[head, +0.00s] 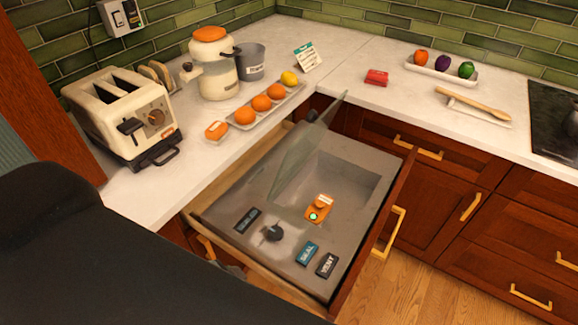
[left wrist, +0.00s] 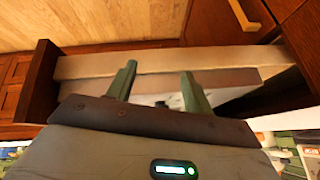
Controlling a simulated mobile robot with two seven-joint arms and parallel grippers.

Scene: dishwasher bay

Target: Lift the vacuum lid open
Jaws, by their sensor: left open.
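The vacuum unit (head: 238,196) is a grey steel panel with a sunken chamber (head: 345,178), set in a pulled-out wooden drawer. A translucent grey-green lid (head: 296,160) stands tilted up over it, seen at a steep angle. An orange latch-like part (head: 317,212) with a green light sits by the chamber's near edge. A dark knob (head: 272,233), a teal SEAL button (head: 307,254) and a black VENT button (head: 327,265) are nearer. My left gripper (left wrist: 159,86) shows open and empty in the left wrist view, its fingers before the drawer's edge. In the head view I cannot make it out clearly.
A toaster (head: 122,115), a cream jar with an orange lid (head: 213,65) and a tray of oranges (head: 248,122) stand on the left counter. Wooden floor (head: 400,285) lies clear beyond the drawer.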

